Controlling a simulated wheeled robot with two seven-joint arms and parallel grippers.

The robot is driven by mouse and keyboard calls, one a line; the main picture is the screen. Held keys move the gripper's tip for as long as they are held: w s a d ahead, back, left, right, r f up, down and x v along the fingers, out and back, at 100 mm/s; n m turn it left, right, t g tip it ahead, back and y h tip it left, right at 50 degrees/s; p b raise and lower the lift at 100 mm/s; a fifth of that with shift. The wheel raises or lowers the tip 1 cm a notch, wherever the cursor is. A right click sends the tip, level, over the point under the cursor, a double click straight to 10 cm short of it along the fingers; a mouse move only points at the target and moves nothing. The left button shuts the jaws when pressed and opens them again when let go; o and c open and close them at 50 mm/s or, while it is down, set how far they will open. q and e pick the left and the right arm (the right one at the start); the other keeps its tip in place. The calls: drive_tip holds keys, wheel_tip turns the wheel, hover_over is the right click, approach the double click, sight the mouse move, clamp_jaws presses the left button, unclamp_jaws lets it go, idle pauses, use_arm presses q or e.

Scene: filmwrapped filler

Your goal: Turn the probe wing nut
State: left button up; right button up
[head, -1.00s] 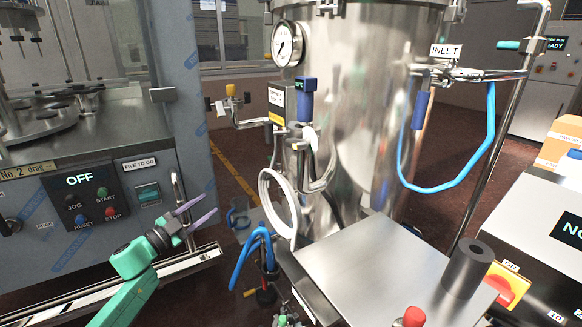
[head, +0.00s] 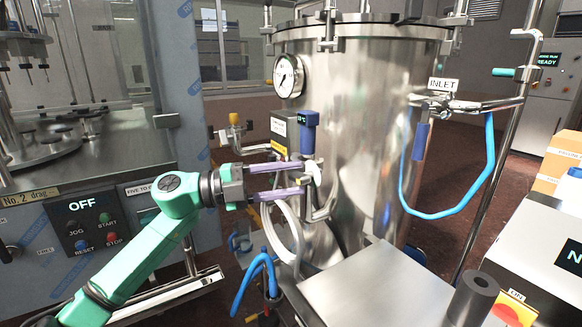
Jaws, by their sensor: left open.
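The probe, with a blue head (head: 309,132) and a small dark display, stands on piping at the front of the steel tank (head: 350,110). Just below it is a small pale piece (head: 314,171) that looks like the wing nut. My left gripper (head: 302,179) points right, with its two purple fingers apart, one above the other. Its fingertips are right at the pale piece and partly cover it. I cannot tell whether they touch it. My right gripper is not in view.
A pressure gauge (head: 288,76) and a yellow-handled valve (head: 234,119) are near the probe. A clear hose loop (head: 297,240) hangs below. A steel shelf (head: 365,285) juts out in front. A machine panel (head: 95,225) reading OFF stands left.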

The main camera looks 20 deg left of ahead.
use_arm(q)
drive_tip(key=shift+w+d, duration=0.2)
drive_tip(key=shift+d, duration=0.05)
clamp_jaws()
drive_tip(key=shift+m, duration=0.3)
drive_tip(key=m, duration=0.1)
drive_tip(key=m+y+p, duration=0.1)
drive_tip(key=m, duration=0.1)
drive_tip(key=m+y, duration=0.1)
drive_tip(key=shift+s+r+m+g+p, duration=0.1)
drive_tip(key=shift+r+m+g+p, duration=0.15)
drive_tip(key=shift+m+g+p, duration=0.15)
drive_tip(key=m+y, duration=0.1)
drive_tip(key=m, duration=0.1)
drive_tip(key=shift+m+y+p, duration=0.35)
drive_tip(key=shift+m+y, duration=0.05)
drive_tip(key=m+y, duration=0.1)
drive_tip(key=m, duration=0.1)
drive_tip(key=shift+d+m+t+y, duration=0.1)
drive_tip(key=shift+m+t+y, duration=0.2)
drive_tip(key=shift+m+t, duration=0.1)
